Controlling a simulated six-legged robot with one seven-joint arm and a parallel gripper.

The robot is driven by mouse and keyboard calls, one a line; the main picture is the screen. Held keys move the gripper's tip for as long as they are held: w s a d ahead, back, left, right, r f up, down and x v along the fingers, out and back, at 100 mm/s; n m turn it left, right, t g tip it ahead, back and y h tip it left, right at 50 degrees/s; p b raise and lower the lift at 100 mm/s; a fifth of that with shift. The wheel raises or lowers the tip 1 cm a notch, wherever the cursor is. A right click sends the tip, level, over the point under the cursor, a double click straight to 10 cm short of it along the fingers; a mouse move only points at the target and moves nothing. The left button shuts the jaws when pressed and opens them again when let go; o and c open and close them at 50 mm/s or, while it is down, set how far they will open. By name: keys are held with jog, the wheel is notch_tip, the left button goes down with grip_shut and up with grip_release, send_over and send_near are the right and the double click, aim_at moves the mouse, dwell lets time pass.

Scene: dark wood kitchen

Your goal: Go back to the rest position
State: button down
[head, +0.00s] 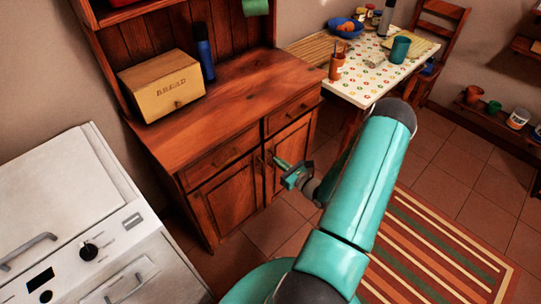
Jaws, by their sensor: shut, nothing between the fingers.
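My gripper (283,172) is at the end of my teal arm, near the middle of the head view. It is shut and empty. It shows in front of the lower right door (291,150) of the wooden cabinet (222,110), close to the door handle. I cannot tell whether it touches the handle or the door. The arm's upper links stand large in front of the camera and hide part of the floor and of the rug.
A white appliance (75,200) stands at the lower left. A bread box (160,88) and a blue bottle (205,55) stand on the cabinet. A set table (370,78) and a wooden chair (437,45) are behind. A striped rug (440,245) lies at the right on tiled floor.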

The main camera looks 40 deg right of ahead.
jog(key=shift+s, duration=0.3)
jog(key=shift+r, duration=0.1)
jog(key=w+a+r+n+g+y, duration=0.2)
jog(key=a+r+n+g+y, duration=0.95)
jog(key=a+r+n, duration=1)
jog(key=s+a+r+n+h, duration=0.5)
jog(key=s+r+n+h, duration=0.1)
jog(key=s+r+n, duration=0.1)
jog(key=s+a+r+n+h, duration=0.5)
jog(key=s+r+n+h, duration=0.1)
jog(key=s+r+n, duration=0.1)
jog(key=shift+s+a+r+g, duration=0.3)
jog(key=shift+s+r+g, duration=0.15)
jog(key=shift+s+r, duration=0.45)
